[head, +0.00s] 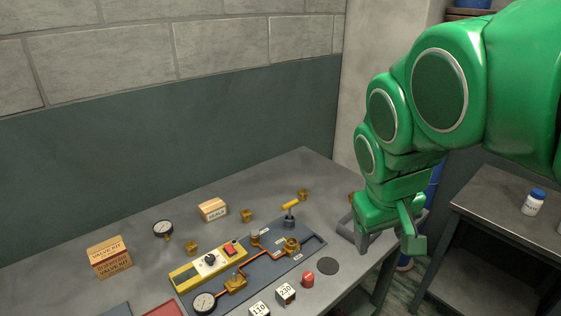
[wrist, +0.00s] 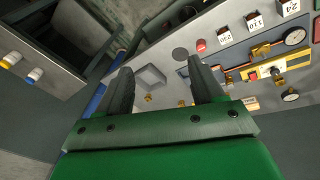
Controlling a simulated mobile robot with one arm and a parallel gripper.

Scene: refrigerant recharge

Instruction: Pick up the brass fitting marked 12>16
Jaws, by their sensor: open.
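Another brass piece (head: 350,196) is partly hidden by my arm. Their markings are too small to read, so I cannot tell which is 12>16. My gripper (head: 388,240) is above the right end of the bench, open and empty. In the wrist view its dark fingers (wrist: 160,72) are spread, with a small brass piece (wrist: 148,98) showing between them, farther off.
A shallow grey tray (wrist: 150,77) sits below my gripper.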

